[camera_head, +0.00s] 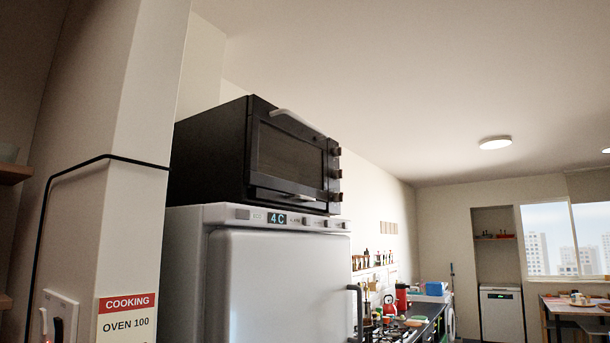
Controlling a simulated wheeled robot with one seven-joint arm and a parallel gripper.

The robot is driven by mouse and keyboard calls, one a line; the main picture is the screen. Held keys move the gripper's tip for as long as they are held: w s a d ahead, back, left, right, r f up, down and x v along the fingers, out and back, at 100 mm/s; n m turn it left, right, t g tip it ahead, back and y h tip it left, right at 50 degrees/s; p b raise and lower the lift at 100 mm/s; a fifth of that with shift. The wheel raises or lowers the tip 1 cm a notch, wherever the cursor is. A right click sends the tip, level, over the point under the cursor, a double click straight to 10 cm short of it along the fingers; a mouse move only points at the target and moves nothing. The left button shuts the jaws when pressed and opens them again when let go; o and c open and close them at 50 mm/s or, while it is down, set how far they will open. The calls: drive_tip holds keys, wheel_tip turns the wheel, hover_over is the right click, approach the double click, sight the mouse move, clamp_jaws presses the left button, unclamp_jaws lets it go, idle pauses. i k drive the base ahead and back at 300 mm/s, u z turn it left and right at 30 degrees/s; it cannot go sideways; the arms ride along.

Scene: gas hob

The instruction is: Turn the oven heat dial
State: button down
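A black countertop oven (220,152) sits on top of a fridge (275,280). Its front faces right, with a dark glass door (288,155) and a pale curved handle (297,121) along the door's top edge. Several small dials (336,174) stick out in a column at the right edge of its front. They are seen nearly side-on, so their markings and settings cannot be read. My gripper is not in view.
The fridge has a lit "4C" display (277,217) and a dark handle (356,310). A pillar at left bears a sign (126,318) reading "COOKING, OVEN 100". A cluttered counter with a hob (393,331) lies beyond the fridge. A dining table (575,305) stands far right.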

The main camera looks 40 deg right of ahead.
sight(337, 151)
drive_tip(key=z, duration=2.4)
drive_tip(key=i, duration=3.05)
drive_tip(key=u, duration=2.55)
